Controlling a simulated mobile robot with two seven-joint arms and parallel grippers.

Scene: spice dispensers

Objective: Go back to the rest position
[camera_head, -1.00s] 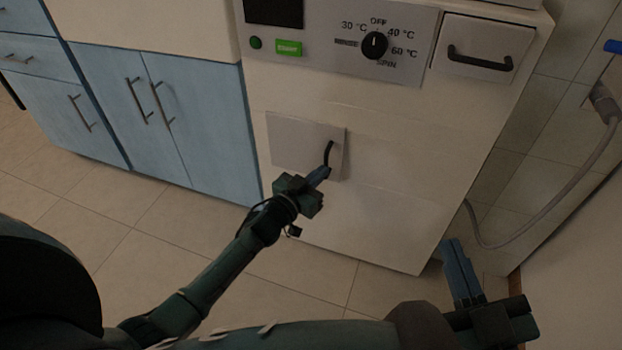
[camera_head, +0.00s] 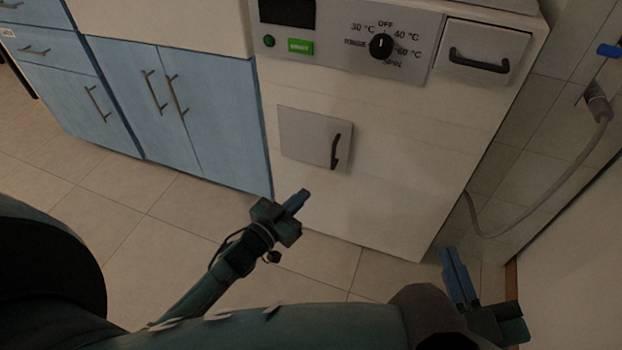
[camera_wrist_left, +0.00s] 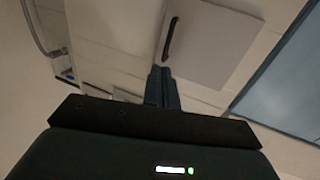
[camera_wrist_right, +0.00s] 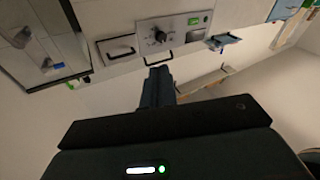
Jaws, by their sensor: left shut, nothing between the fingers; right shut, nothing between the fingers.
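My left gripper (camera_head: 297,201) is shut and empty, in front of and below the small door (camera_head: 311,138) low on the white appliance. It is apart from the door's black handle (camera_head: 336,151). In the left wrist view the shut fingers (camera_wrist_left: 161,88) point toward that door (camera_wrist_left: 212,45). The door looks closed. My right gripper (camera_head: 450,262) is shut and empty at the lower right, beside the appliance's lower right corner. In the right wrist view its fingers (camera_wrist_right: 158,85) are together with nothing between them.
The white appliance (camera_head: 400,150) carries a dial (camera_head: 381,46), a green button label (camera_head: 300,47) and a closed drawer (camera_head: 482,52). Blue cabinets (camera_head: 220,120) stand at left. A grey hose (camera_head: 560,190) hangs at right. Tiled floor (camera_head: 120,205) is clear at left.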

